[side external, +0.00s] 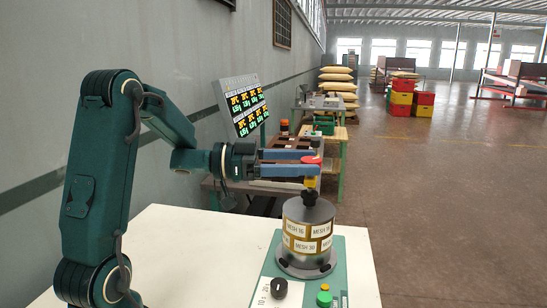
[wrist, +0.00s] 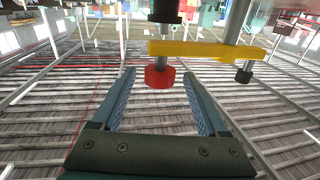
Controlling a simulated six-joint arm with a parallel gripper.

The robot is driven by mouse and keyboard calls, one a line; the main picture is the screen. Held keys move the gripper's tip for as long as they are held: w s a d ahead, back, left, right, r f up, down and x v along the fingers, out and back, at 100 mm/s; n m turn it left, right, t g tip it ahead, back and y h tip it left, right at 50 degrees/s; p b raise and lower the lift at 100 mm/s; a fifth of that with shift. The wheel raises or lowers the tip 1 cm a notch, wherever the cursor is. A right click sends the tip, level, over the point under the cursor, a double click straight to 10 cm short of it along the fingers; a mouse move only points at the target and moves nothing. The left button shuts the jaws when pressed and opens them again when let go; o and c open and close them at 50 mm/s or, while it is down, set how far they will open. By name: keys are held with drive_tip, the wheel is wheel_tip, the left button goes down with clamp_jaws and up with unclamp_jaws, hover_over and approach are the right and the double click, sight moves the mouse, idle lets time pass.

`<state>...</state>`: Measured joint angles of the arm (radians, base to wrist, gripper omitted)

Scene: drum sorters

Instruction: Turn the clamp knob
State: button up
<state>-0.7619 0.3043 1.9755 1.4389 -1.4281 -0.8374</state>
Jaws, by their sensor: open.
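A red clamp knob (side external: 312,160) sits above a yellow clamp bar (side external: 311,181), over the drum sorter (side external: 307,228) with its "MESH" labels. My gripper (side external: 318,164) reaches in level from the left, its jaws open, with one fingertip on each side of the red knob. In the wrist view the scene appears upside down. There the red knob (wrist: 159,77) lies between the open fingertips (wrist: 158,73), with a visible gap on both sides. The yellow bar (wrist: 205,49) runs across to a grey post (wrist: 238,20). The near finger partly hides the knob in the side view.
The drum stands on a green base with a black dial (side external: 280,289) and a green button (side external: 324,299), on a white table (side external: 190,250). A display panel (side external: 242,105) and benches stand behind.

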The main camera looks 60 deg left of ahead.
drive_tip(key=shift+w+d+f, duration=0.15)
drive_tip(key=shift+d, duration=0.05)
drive_tip(key=shift+x, duration=2.25)
